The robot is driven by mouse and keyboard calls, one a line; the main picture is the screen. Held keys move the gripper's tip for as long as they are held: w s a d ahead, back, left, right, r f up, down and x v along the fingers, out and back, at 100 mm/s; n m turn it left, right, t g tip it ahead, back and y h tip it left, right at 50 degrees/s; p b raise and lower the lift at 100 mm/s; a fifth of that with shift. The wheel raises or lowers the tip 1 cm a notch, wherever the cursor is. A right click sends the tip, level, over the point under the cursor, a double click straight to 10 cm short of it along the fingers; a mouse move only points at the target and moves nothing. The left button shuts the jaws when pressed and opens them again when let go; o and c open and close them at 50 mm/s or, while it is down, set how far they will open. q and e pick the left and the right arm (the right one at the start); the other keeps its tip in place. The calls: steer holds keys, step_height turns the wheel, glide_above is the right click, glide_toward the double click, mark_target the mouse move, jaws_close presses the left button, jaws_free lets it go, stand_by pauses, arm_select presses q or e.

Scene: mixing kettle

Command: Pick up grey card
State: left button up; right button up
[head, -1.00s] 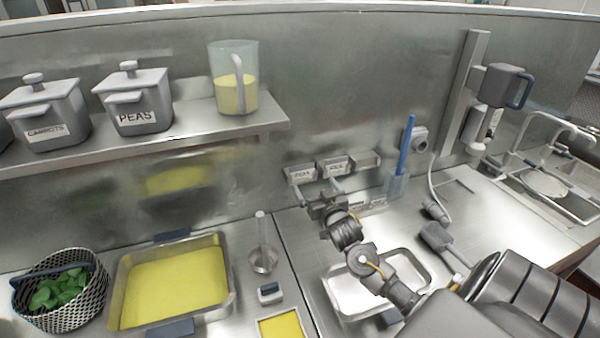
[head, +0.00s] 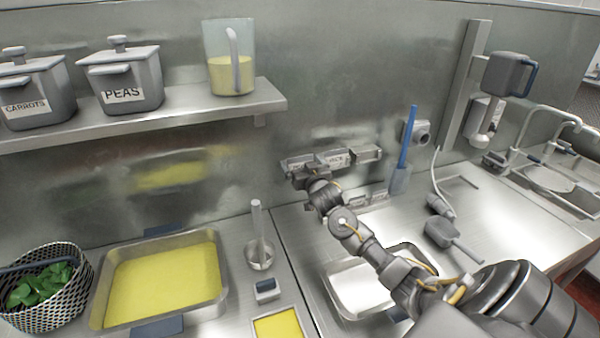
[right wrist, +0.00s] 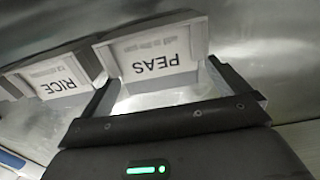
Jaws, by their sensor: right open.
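A grey card labelled PEAS (right wrist: 155,55) shows upside down in the right wrist view, with a card labelled RICE (right wrist: 55,78) beside it on the left. In the head view the grey cards sit in a row in a wall holder (head: 368,155), and my gripper partly hides the left end. My right gripper (head: 298,172) is at that left end. In the right wrist view its open fingers (right wrist: 163,75) reach to either side of the PEAS card's near edge. I cannot tell whether they touch it. My left gripper is not in view.
A blue-handled tool (head: 404,150) stands in a holder right of the cards. A metal tray (head: 362,290) lies below my right arm. A shelf (head: 180,115) with pots and a jug is at upper left. A yellow-filled pan (head: 215,297) stands below it.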

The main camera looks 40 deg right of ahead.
steer(key=shift+s+r, duration=0.1)
steer(key=shift+r, duration=0.05)
steer(key=shift+c, duration=0.3)
steer(key=c, duration=0.8)
steer(key=shift+c, duration=0.2)
steer(key=shift+r+p, duration=0.6)
steer(key=shift+p, duration=0.15)
steer(key=s+a+r+p, duration=0.6)
steer(key=s+r+p, duration=0.4)
steer(key=s+r, duration=0.1)
steer(key=shift+s+a+r, duration=0.2)
steer(key=shift+s+r, duration=0.1)
steer(key=shift+s, duration=0.45)
